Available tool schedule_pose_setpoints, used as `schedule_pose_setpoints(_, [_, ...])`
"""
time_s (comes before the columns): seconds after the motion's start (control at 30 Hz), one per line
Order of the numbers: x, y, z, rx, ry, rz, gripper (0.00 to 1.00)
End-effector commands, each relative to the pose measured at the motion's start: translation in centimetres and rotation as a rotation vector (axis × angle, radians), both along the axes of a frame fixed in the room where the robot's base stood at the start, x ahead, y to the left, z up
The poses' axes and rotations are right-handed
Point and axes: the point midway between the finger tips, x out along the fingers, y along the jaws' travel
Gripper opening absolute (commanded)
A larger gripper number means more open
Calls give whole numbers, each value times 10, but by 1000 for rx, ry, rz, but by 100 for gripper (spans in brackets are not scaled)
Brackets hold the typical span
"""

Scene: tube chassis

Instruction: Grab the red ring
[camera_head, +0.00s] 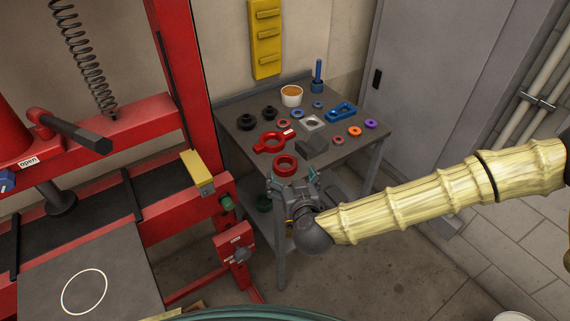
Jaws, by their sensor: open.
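A thick red ring (285,170) lies near the front edge of the small grey table (341,158). My gripper (291,179) is open, with its fingers spread just in front of the red ring in the picture. The lower edge of the ring is close to the gripper or partly behind it. I cannot tell whether the fingers touch the ring or how high they are. Behind the ring lies a red ring-shaped part with handles (270,143).
A grey block (312,146) lies right of the ring. Black knobs (247,122), a cup (291,96), a blue part (341,112) and several small coloured rings share the table. A red press frame (183,75) stands left, a grey cabinet (420,75) right.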

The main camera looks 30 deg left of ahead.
Motion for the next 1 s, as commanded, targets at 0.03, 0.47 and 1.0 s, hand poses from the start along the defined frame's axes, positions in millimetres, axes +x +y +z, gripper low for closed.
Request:
schedule_pose_setpoints(0.03, [5, 5, -1, 1, 2, -1, 91])
schedule_pose_setpoints(0.47, [24, 23, -12, 1, 3, -1, 91])
schedule_pose_setpoints(1.0, [52, 51, -30, 0, 3, 1, 91])
